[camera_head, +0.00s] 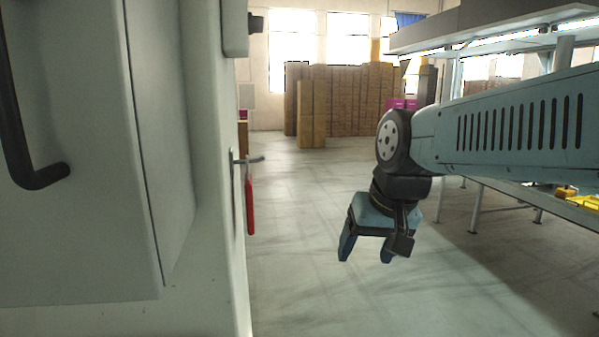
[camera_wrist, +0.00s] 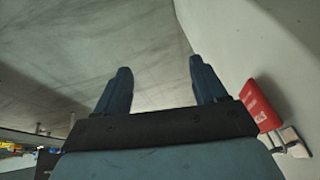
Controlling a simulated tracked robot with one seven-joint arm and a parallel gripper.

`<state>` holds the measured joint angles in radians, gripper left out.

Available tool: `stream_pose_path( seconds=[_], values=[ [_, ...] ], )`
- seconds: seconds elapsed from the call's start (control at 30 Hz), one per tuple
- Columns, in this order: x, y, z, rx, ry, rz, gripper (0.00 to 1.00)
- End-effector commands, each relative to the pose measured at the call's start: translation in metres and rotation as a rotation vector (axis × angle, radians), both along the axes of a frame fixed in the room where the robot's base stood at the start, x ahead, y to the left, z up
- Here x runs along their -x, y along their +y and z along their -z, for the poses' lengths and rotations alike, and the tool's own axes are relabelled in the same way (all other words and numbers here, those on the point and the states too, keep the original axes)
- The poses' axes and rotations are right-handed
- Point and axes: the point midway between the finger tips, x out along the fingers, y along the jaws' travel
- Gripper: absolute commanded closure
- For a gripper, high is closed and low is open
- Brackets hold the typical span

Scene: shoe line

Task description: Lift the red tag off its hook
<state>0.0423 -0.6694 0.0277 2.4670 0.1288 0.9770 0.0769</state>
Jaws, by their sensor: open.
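The red tag (camera_head: 250,206) hangs from a metal hook (camera_head: 246,160) on the side of the pale cabinet, seen nearly edge-on in the head view. In the wrist view the red tag (camera_wrist: 261,106) and the hook (camera_wrist: 289,141) show at the right, against the pale cabinet side. My gripper (camera_head: 366,252) is open and empty, with its fingers pointing down. It is to the right of the tag in the head view, clear of it. In the wrist view the tag lies outside the two fingers (camera_wrist: 160,82), to the right of the right finger.
The pale cabinet (camera_head: 90,230) with a black handle (camera_head: 35,165) fills the left. A workbench (camera_head: 500,180) with a shelf above stands at the right, behind my arm. Brown box stacks (camera_head: 345,100) are far back. The floor (camera_head: 320,200) between is clear.

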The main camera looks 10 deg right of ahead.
Motion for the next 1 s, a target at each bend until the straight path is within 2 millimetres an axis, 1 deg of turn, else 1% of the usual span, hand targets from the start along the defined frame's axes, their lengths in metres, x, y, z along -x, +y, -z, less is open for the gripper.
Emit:
stream_pose_path(
  seconds=[0.1,0.27,0.4,0.47,0.6,0.67,0.7,0.8,0.87,0.9,1.0],
  values=[
    [-0.013,0.019,0.007,-0.153,0.146,0.120,0.29],
    [-0.034,0.048,0.008,-0.376,0.353,0.286,0.29],
    [-0.057,0.071,0.003,-0.573,0.540,0.421,0.29],
    [-0.069,0.079,-0.001,-0.657,0.618,0.475,0.29],
    [-0.101,0.093,-0.013,-0.856,0.809,0.587,0.29],
    [-0.116,0.096,-0.019,-0.941,0.891,0.626,0.29],
    [-0.127,0.097,-0.024,-1.000,0.945,0.652,0.29],
    [-0.156,0.095,-0.035,-1.145,1.082,0.705,0.29],
    [-0.173,0.090,-0.042,-1.231,1.160,0.728,0.29],
    [-0.184,0.086,-0.046,-1.283,1.209,0.739,0.29],
    [-0.209,0.075,-0.056,-1.404,1.316,0.754,0.29]
  ],
)
